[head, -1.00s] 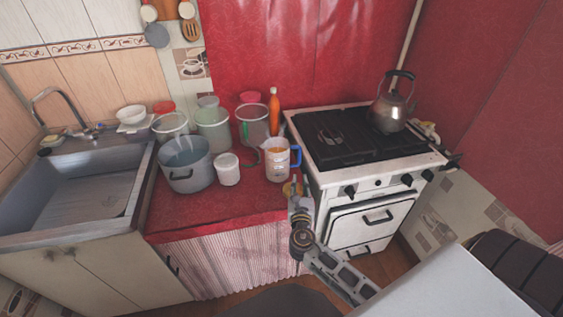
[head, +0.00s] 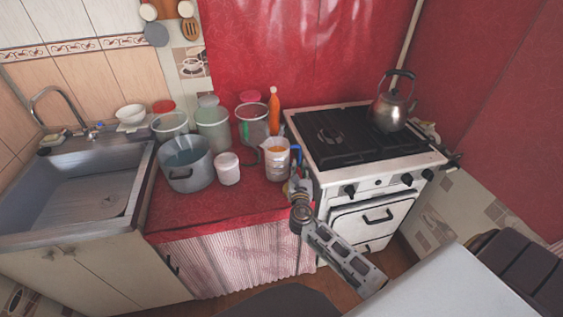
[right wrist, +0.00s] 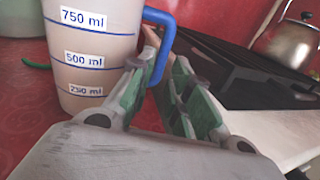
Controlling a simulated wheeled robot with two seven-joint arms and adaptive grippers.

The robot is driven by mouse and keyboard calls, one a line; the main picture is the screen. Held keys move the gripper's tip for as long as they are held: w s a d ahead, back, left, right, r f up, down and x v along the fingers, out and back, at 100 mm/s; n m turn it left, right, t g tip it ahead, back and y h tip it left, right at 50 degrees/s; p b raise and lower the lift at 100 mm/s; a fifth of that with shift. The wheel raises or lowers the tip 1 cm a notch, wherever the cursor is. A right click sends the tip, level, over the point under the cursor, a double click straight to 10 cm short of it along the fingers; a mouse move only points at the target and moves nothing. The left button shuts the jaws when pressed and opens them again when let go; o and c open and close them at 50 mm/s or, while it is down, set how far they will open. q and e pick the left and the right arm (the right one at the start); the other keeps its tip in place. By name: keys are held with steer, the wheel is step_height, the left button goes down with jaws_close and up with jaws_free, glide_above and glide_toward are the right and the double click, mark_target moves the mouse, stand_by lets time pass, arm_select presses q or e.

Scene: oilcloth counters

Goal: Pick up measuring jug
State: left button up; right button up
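The measuring jug (head: 276,160) is white and translucent, with a blue handle (head: 297,155) on its right side. It stands upright on the red counter beside the stove. In the right wrist view the jug (right wrist: 95,45) fills the upper left, with blue volume marks. My right gripper (head: 297,182) is at the handle side of the jug. In the right wrist view its fingers (right wrist: 158,75) are parted, with the blue handle between or just ahead of them; contact is not clear. My left gripper is not in view.
A small white tub (head: 227,170) and a grey pot (head: 186,165) stand left of the jug. Clear containers and an orange bottle (head: 274,112) are behind. The white stove (head: 362,185) with a kettle (head: 391,105) is at right. The front counter is clear.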

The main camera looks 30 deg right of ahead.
steer(key=shift+w+d, duration=0.2)
steer(key=shift+w, duration=0.15)
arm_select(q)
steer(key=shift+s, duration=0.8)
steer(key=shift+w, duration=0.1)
